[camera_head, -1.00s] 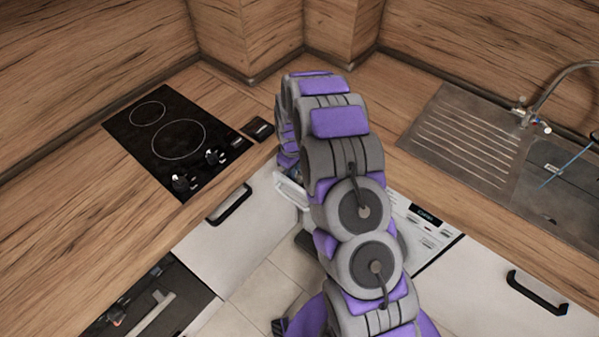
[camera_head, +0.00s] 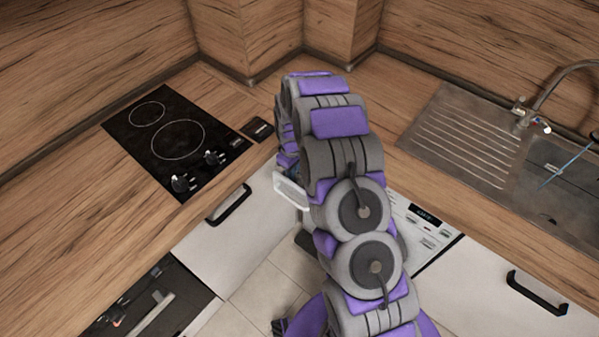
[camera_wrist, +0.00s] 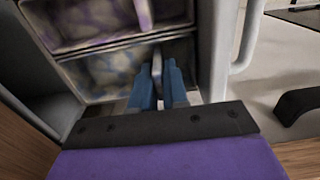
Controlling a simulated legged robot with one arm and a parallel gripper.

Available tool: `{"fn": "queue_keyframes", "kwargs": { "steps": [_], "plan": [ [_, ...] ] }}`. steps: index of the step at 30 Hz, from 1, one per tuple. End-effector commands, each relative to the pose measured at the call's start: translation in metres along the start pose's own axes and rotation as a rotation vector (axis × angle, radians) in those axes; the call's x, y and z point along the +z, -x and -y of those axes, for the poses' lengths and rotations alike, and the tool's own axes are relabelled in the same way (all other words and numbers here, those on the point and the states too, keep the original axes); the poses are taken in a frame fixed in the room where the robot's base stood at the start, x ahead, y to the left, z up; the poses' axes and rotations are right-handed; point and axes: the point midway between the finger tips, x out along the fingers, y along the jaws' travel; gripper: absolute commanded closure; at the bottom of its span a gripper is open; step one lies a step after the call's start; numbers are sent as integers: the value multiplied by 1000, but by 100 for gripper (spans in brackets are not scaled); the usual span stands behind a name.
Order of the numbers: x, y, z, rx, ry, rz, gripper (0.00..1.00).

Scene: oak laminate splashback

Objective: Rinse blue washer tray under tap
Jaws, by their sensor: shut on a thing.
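The washer tray shows in the wrist view as a pale, divided drawer (camera_wrist: 108,41) with blotchy purple and yellowish patches in its compartments. My gripper (camera_wrist: 159,68) has two blue fingers close together, shut on a part of the tray at its near compartment; the exact contact is hard to see. In the head view my arm hides the gripper and most of the tray; a pale edged piece (camera_head: 291,191) shows left of the arm. The tap (camera_head: 552,92) stands at the right, behind the sink basin (camera_head: 560,200).
The washer's control panel (camera_head: 428,222) shows right of my arm. A black hob (camera_head: 160,150) and a small black box (camera_head: 258,129) lie on the left counter. A ribbed drainboard (camera_head: 458,142) adjoins the sink, where a thin blue item (camera_head: 570,164) lies. Black door handles (camera_head: 536,292) project below the counters.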

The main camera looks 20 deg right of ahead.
Motion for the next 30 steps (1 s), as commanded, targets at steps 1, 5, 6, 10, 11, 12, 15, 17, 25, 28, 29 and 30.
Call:
{"fn": "queue_keyframes", "kwargs": {
  "steps": [1,5,6,10,11,12,15,17,25,28,29,30],
  "plan": [
    [0,0,0,0,0,0,100],
    [0,0,0,0,0,0,100],
    [0,0,0,0,0,0,100],
    [0,1,0,0,0,0,100],
    [0,2,0,0,0,0,100],
    [0,3,0,0,0,-1,100],
    [0,6,0,1,0,-1,100],
    [0,7,0,1,0,-1,100],
    [0,15,0,1,0,-1,100],
    [0,17,0,1,0,-1,100],
    [0,18,0,1,0,-1,100],
    [0,19,0,1,0,-1,100]
  ]
}}
